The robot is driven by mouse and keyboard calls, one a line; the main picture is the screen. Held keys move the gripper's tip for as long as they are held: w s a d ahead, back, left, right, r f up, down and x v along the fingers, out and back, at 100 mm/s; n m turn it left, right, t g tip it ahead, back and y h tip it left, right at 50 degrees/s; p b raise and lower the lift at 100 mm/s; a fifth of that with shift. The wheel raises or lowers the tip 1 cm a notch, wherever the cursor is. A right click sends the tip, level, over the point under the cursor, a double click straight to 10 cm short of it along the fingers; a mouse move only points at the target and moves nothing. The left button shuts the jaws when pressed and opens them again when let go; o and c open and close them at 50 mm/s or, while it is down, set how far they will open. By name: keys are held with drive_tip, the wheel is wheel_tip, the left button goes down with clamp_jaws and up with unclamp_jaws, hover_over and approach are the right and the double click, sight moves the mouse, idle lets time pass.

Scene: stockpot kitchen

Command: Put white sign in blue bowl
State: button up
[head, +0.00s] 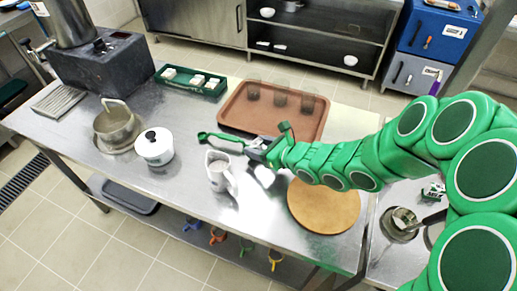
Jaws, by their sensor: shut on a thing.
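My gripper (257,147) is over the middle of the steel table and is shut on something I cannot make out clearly. A green long-handled utensil (222,140) reaches left from the jaws; whether it is held or lies behind them is unclear. A small white piece (264,177) shows just below the jaws, possibly the white sign; I cannot tell if it touches them. I cannot make out a blue bowl in this view.
A white jug (220,175) stands close left of the gripper, with a lidded white pot (154,146) and a metal pan (116,124) farther left. A brown tray (230,110) with dark glasses is behind. A round wooden board (324,208) lies to the right.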

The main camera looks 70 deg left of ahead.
drive_tip(key=shift+f, duration=0.75)
drive_tip(key=shift+f, duration=0.2)
drive_tip(key=o, duration=1.2)
drive_tip(key=shift+r, duration=0.1)
drive_tip(key=shift+r, duration=0.15)
drive_tip(key=shift+v, duration=3.75)
